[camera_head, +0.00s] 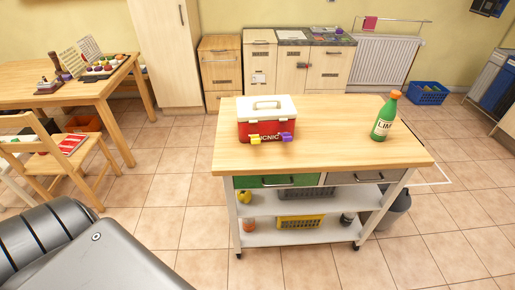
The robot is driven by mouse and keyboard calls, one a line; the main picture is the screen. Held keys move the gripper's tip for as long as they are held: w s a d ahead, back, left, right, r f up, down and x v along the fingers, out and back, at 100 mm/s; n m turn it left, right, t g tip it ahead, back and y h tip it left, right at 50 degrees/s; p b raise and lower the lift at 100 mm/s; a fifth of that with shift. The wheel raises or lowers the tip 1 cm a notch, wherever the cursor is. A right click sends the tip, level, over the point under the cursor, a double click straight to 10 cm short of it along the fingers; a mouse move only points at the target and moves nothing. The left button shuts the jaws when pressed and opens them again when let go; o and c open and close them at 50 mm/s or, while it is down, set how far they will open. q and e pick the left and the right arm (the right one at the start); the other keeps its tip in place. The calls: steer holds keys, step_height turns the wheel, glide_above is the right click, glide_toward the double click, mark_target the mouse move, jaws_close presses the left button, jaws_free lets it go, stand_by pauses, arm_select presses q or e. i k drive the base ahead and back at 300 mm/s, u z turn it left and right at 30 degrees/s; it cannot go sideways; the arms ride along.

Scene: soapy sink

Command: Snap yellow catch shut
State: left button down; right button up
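The yellow catch (255,138) is on the left of the front face of a red picnic box (245,130) with a white lid (254,106). A purple catch (288,137) is on the right of the same face. The lid lies down on the box, with its handle on top. Both catches look to stand out from the front, but they are too small to tell whether either is open or shut. The box stands on the wooden top of a trolley (330,151). Neither of my grippers is in view.
A green bottle with an orange cap (383,119) stands on the right of the trolley top. The wood between box and bottle is clear. Shelves below hold a yellow basket (300,221) and other things. A chair (72,160) and table (85,89) are at left.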

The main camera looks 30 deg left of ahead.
mark_target(255, 139)
steer(key=z, duration=0.1)
steer(key=i, duration=0.7)
steer(key=u, duration=0.8)
steer(key=i, duration=0.55)
steer(key=u, duration=0.6)
